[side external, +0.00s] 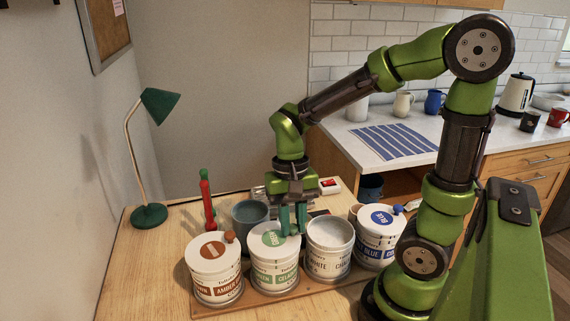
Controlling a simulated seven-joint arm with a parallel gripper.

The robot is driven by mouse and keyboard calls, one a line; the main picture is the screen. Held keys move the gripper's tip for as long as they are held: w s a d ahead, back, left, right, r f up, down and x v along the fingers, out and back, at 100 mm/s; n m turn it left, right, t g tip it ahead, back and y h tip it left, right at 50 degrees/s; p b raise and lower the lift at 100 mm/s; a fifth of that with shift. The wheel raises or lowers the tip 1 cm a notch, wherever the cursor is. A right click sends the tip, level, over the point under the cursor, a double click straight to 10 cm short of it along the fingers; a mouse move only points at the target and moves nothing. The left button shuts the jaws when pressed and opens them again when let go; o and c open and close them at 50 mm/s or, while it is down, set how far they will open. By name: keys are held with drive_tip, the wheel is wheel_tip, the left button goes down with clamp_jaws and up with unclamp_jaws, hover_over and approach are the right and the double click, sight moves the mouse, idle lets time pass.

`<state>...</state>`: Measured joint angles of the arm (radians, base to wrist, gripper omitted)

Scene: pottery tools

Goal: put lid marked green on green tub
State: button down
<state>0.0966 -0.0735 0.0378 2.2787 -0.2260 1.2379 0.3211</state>
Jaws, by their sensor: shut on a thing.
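The white lid with a green round mark (267,238) is at the mouth of the green celadon tub (274,273), second from the left. It looks level and lined up with the rim; I cannot tell whether it bears fully on it. My gripper (292,222) points down at the lid's right edge, its teal fingers shut on the lid there. The fingers hide the part that they grip, probably a small knob like those on the other lids.
The amber brown tub (218,284) with its lid stands left. The white tub (328,262), with a pale, unmarked top, stands close right, then the blue tub (376,250) with its lid. A grey-blue pot (250,215), a red-green tool (207,200) and a lamp (150,214) are behind.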

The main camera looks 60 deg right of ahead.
sight(293, 240)
drive_tip(key=shift+f, duration=0.2)
drive_tip(key=c, duration=1)
unclamp_jaws()
drive_tip(key=shift+o, duration=0.2)
wheel_tip(293, 240, up, 12)
drive_tip(key=w+d, duration=0.1)
drive_tip(key=a+n+t, duration=0.1)
drive_tip(key=t, duration=0.1)
drive_tip(key=s+a+n+t, duration=0.1)
drive_tip(key=n+t, duration=0.1)
drive_tip(key=t, duration=0.1)
drive_tip(key=s+a+f+n+t, duration=0.1)
drive_tip(key=n+t, duration=0.1)
drive_tip(key=t, duration=0.1)
drive_tip(key=shift+s+a+y, duration=0.15)
drive_tip(key=shift+a+y, duration=0.25)
